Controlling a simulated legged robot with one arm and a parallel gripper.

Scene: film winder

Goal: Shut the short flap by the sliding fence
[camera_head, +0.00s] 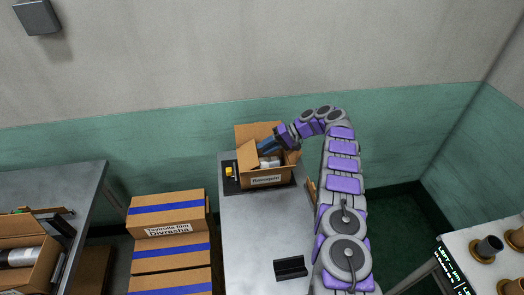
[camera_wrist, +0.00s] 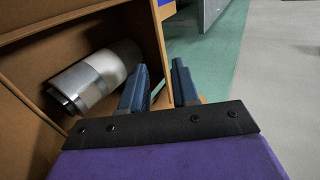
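An open cardboard box (camera_head: 265,180) with a printed label stands on the grey table. Its tall back flap (camera_head: 245,133) is raised, and a short flap (camera_head: 241,160) stands up at its left side. A small yellow part (camera_head: 229,171) sits on a dark base left of the box; I cannot tell whether this is the sliding fence. My gripper (camera_head: 262,147) reaches over the box from the right. In the wrist view my gripper (camera_wrist: 159,75) has its blue fingers apart, near a cardboard edge (camera_wrist: 157,25). A silvery cylinder (camera_wrist: 95,80) lies inside the box.
A black bracket (camera_head: 290,267) lies near the front of the grey table (camera_head: 250,225). Stacked taped boxes (camera_head: 170,225) stand to the left. Another table at far left holds an open box (camera_head: 25,265). A white table (camera_head: 490,262) with spools is at right.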

